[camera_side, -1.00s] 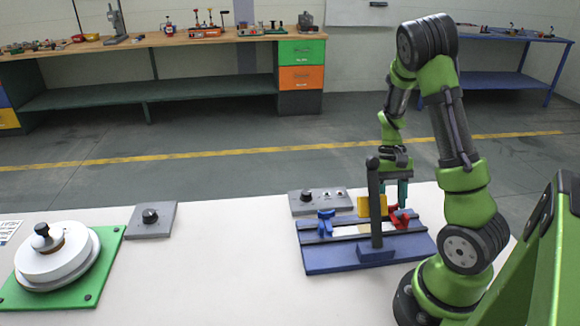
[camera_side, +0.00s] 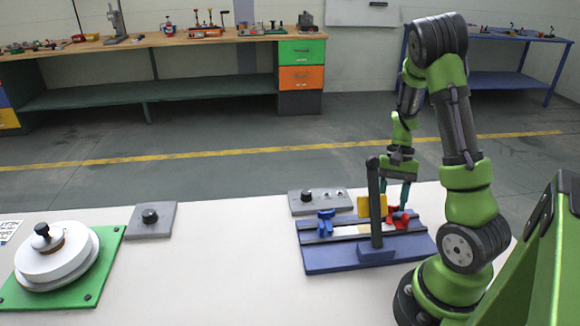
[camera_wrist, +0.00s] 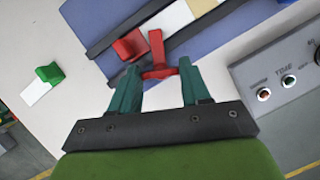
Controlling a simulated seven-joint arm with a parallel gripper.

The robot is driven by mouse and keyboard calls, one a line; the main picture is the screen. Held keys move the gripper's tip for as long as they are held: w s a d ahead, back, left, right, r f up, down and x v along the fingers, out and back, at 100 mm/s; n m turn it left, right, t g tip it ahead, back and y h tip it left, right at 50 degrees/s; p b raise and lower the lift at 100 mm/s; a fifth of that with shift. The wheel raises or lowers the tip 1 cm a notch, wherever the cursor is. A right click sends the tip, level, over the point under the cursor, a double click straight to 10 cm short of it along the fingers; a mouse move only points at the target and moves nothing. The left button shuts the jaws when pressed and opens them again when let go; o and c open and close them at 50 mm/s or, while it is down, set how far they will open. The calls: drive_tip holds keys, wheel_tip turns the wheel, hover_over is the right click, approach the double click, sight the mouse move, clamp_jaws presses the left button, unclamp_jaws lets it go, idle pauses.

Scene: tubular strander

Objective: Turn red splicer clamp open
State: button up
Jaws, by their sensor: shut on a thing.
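The red splicer clamp (camera_side: 398,218) sits at the right end of the blue splicer base (camera_side: 325,262). In the wrist view, the red clamp (camera_wrist: 156,50) shows a body and a T-shaped handle. My gripper (camera_side: 398,203) points down at the clamp in the side view, tilted a little. In the wrist view, my gripper (camera_wrist: 160,77) has its two teal fingers on either side of the red handle's crossbar and is shut on it. The exact finger contact is partly hidden in the side view.
A blue clamp (camera_side: 325,222) stands at the base's left end, with a yellow block (camera_side: 372,206) behind a dark post (camera_side: 375,205). A grey control panel (camera_side: 318,201) lies behind.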

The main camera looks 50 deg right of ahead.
drive_tip(key=m+t, duration=0.1)
drive_tip(key=m, duration=0.2)
drive_tip(key=m+t, duration=0.1)
drive_tip(key=m, duration=0.2)
drive_tip(key=shift+s+m+t, duration=0.2)
drive_tip(key=shift+m+t, duration=0.1)
drive_tip(key=m+t, duration=0.1)
drive_tip(key=m, duration=0.2)
drive_tip(key=m+t, duration=0.1)
drive_tip(key=m, duration=0.2)
drive_tip(key=shift+s+m+h, duration=0.1)
drive_tip(key=shift+m+h, duration=0.2)
drive_tip(key=shift+h, duration=0.1)
drive_tip(key=shift+t, duration=0.3)
drive_tip(key=o, duration=1.1)
drive_tip(key=shift+a, duration=0.1)
drive_tip(key=shift+c, duration=0.2)
drive_tip(key=v, duration=1.7)
drive_tip(key=shift+a, duration=0.2)
